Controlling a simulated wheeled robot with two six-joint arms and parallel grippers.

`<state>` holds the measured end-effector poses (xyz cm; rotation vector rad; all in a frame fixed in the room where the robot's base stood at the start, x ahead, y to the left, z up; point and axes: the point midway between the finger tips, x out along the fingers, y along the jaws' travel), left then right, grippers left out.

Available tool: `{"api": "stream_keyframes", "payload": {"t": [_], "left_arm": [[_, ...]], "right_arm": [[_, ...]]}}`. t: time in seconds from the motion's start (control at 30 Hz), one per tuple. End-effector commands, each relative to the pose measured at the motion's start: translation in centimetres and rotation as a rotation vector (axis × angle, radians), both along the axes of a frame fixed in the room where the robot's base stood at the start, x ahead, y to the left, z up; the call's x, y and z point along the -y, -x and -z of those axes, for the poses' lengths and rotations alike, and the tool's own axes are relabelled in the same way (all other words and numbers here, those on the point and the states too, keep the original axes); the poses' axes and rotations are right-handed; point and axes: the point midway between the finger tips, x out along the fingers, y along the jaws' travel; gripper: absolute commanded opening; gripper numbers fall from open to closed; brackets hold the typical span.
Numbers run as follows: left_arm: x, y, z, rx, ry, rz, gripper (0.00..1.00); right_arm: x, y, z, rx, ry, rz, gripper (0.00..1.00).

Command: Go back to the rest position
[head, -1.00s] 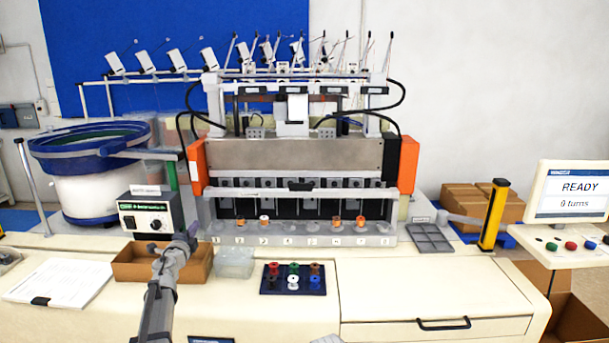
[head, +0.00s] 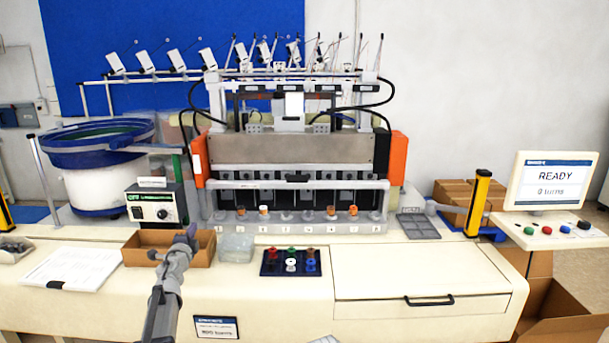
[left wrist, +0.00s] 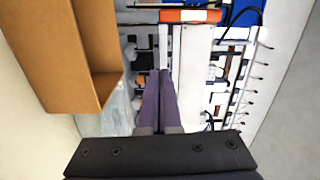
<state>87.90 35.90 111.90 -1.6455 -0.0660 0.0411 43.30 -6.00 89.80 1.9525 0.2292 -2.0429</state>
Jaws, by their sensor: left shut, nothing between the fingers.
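My left gripper (head: 188,237) is in front of the open brown cardboard box (head: 136,258) on the bench, overlapping it in the head view. In the left wrist view its two long fingers (left wrist: 160,85) lie together, shut with nothing between them. The brown box (left wrist: 75,60) fills the upper left of that view, beside the fingers. A small grey tip at the bottom edge of the head view may be part of my right arm; my right gripper does not show clearly.
The winding machine (head: 290,150) stands behind with several spools in its row. A clear tray (head: 236,248) and a dark spool rack (head: 267,269) stand right of the box. A paper sheet (head: 75,268) lies left. The monitor (head: 550,182) reads READY. The drawer-front top is clear.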

Motion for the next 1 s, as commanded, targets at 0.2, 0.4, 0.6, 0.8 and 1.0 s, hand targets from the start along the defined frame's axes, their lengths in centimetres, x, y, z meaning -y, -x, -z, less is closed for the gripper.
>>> {"api": "stream_keyframes", "payload": {"t": [0.2,0.4,0.6,0.8,1.0], "left_arm": [[1.5,1.4,0.0,0.009,0.104,-0.087,0.00],[3.4,3.8,1.3,-0.012,0.264,-0.218,0.00],[7.3,9.3,5.7,-0.137,0.516,-0.417,0.00],[14.4,19.0,13.7,-0.448,0.769,-0.644,0.00],[21.9,29.8,19.4,-0.810,0.882,-0.798,0.00]], "right_arm": [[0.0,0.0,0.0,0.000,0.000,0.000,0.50],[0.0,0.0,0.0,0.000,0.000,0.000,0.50],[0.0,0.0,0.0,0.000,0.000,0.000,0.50],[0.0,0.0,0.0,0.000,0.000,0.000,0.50],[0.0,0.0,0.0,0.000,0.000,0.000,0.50]]}}
